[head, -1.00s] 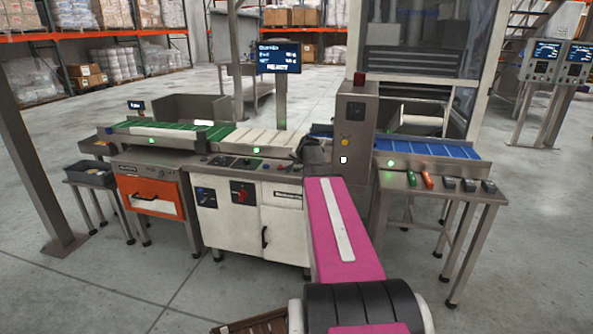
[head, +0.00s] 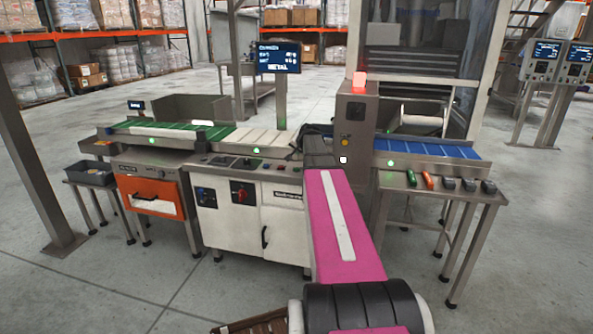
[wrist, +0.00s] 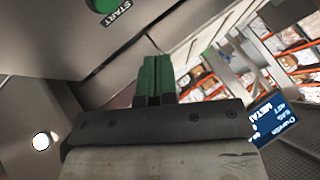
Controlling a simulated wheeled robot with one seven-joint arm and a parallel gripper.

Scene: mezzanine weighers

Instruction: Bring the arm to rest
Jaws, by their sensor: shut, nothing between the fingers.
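My gripper (wrist: 154,66) shows in the wrist view as two green fingers pressed together, with nothing between them. Its dark mount crosses the lower middle of that view. In the head view my pink arm reaches forward over the front of the weigher line, and its dark wrist end is beside the steel control cabinet (head: 354,118). The fingertips are hard to make out there. In the wrist view a green START button (wrist: 104,5) on a grey panel is above and left of the fingers, apart from them.
A red beacon (head: 359,81) glows on the cabinet. A display (head: 279,57) reads METAL. The green-and-white belt (head: 163,129) runs left and the blue belt (head: 425,151) right. Several small devices lie on the right table (head: 465,196). The floor in front is open.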

